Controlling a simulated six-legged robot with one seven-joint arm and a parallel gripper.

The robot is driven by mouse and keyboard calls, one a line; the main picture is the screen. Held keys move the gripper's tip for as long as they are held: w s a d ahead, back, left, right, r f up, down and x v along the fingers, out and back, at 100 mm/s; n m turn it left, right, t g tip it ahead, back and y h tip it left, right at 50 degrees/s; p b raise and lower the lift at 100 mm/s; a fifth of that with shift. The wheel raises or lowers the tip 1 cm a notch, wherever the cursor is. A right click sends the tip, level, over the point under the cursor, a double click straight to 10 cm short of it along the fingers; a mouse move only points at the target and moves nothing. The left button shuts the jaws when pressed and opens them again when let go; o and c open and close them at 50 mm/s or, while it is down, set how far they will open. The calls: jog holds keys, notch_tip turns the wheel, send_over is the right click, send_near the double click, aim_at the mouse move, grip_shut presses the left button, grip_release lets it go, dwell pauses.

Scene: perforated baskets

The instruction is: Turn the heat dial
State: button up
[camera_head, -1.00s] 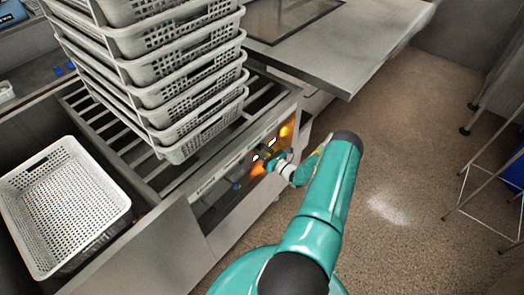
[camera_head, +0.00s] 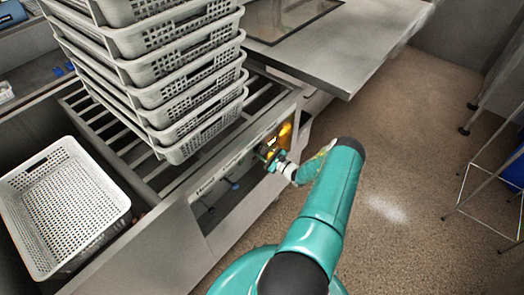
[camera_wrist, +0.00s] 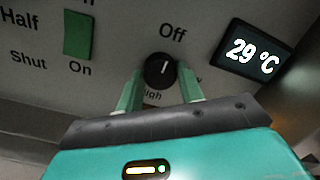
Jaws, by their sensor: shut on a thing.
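The heat dial (camera_wrist: 161,70) is a round black knob on the grey control panel, under the word "Off". Its white mark points up, roughly toward "Off". My gripper (camera_wrist: 160,84) has its two green fingers at either side of the dial's lower part and is shut on it. In the head view my gripper (camera_head: 271,157) is at the front panel of the metal unit, and the dial is too small to make out there. A display (camera_wrist: 252,53) right of the dial reads 29 °C.
A green switch (camera_wrist: 78,35) is left of the dial, near "On" and "Shut". A stack of perforated baskets (camera_head: 190,98) stands on the slatted rack, with another basket (camera_head: 62,205) at left. Open floor (camera_head: 410,130) lies to the right.

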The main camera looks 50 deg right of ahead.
jog(key=shift+n, duration=0.3)
jog(key=o, duration=1)
jog(key=s+d+f, duration=0.1)
jog(key=s, duration=1.2)
jog(key=shift+s+f, duration=0.2)
jog(key=shift+s, duration=0.1)
jog(key=shift+s+d, duration=0.1)
jog(key=shift+d, duration=0.05)
